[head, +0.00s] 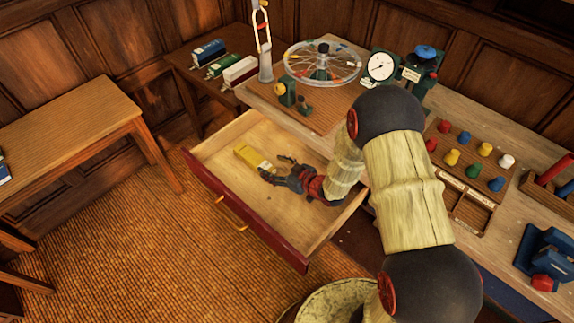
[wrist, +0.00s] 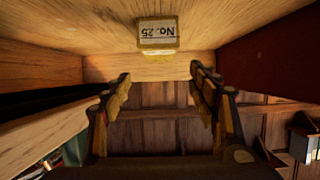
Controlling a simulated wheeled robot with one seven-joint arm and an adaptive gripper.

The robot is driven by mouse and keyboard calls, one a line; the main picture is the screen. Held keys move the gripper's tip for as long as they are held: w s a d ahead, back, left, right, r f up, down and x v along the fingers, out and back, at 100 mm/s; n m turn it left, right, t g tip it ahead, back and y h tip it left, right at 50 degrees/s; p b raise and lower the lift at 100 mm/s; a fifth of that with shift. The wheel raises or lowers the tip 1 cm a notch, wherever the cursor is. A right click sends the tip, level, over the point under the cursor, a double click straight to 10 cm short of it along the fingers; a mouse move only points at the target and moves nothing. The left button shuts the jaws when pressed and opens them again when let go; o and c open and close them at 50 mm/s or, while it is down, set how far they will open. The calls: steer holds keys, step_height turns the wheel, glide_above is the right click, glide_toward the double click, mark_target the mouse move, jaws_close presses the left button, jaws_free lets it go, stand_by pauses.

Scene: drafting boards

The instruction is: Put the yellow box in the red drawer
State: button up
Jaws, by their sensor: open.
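The yellow box (head: 254,158) lies inside the open red drawer (head: 240,222), on its bare wooden floor towards the back left. In the wrist view the yellow box (wrist: 157,34) shows a white label reading "No. 25", upside down. My gripper (head: 275,168) is low in the drawer, just right of the box. In the wrist view its two fingers (wrist: 160,84) are spread apart with nothing between them. The box is beyond the fingertips and apart from them.
The workbench (head: 340,108) behind the drawer carries a spoked wheel (head: 322,65), a dial gauge (head: 381,66) and a rack of coloured pegs (head: 468,150). A wooden table (head: 65,130) stands at left. The floor before the drawer is clear.

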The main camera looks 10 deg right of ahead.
steer(key=w+d+r+m+h, duration=0.1)
steer(key=d+r+h, duration=0.2)
steer(key=d+r, duration=0.35)
steer(key=w+d+r+m+h, duration=0.1)
steer(key=d+r+h, duration=0.2)
steer(key=r, duration=0.7)
steer(key=s+d+r+m+g+h, duration=0.1)
steer(key=s+d+r+m+h, duration=0.15)
steer(key=s+r, duration=0.4)
steer(key=s+a+r+m+g, duration=0.1)
steer(key=s+r, duration=0.3)
steer(key=s, duration=0.9)
steer(key=s+a+r+m+g, duration=0.1)
steer(key=s+a+r+g, duration=0.1)
steer(key=s, duration=1.2)
step_height(320, 180, up, 3)
steer(key=shift+f+g+y, duration=0.15)
steer(key=shift+g+y, duration=0.3)
steer(key=shift+g, duration=0.35)
